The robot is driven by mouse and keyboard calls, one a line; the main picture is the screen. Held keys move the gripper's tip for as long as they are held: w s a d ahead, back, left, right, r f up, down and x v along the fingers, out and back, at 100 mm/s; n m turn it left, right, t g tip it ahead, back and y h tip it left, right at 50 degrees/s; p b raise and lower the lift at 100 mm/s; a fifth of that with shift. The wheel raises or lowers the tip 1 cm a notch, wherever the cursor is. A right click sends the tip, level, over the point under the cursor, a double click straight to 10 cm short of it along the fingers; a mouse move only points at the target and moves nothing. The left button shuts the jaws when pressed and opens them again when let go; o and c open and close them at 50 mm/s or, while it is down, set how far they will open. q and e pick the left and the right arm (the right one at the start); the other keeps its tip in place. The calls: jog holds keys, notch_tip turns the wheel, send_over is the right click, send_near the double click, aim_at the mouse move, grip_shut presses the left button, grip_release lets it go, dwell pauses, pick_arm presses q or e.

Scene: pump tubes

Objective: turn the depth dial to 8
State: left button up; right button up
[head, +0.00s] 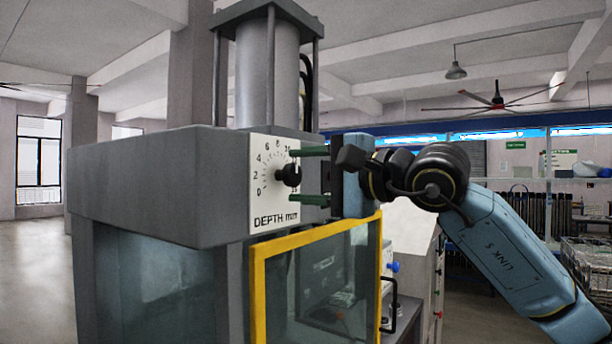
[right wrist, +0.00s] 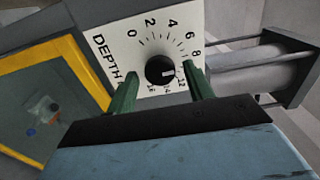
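The depth dial is a black round knob (head: 289,175) on a white scale plate (head: 264,196) marked "DEPTH mm", on the grey machine head. In the right wrist view the knob (right wrist: 160,70) sits amid numbers running from 0 past 8 to 16. A small light mark shows on its right side, pointing roughly between 8 and 12; the exact reading is unclear, as a finger covers part of the scale. My right gripper (head: 297,176) is open, its green fingers on either side of the knob. In the right wrist view gaps show between fingers (right wrist: 161,76) and knob. My left gripper is out of view.
A yellow-framed clear guard (head: 258,290) stands just below the dial and my right gripper. The grey cylinder (head: 267,75) and its rods rise above the machine head (head: 150,185). A shelf unit (head: 570,182) stands at the back right.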

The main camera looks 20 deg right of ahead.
jog(key=shift+o, duration=0.2)
jog(key=b+v, duration=0.2)
jog(key=v, duration=1.1)
jog(key=shift+b, duration=0.4)
jog(key=shift+s+d, duration=0.1)
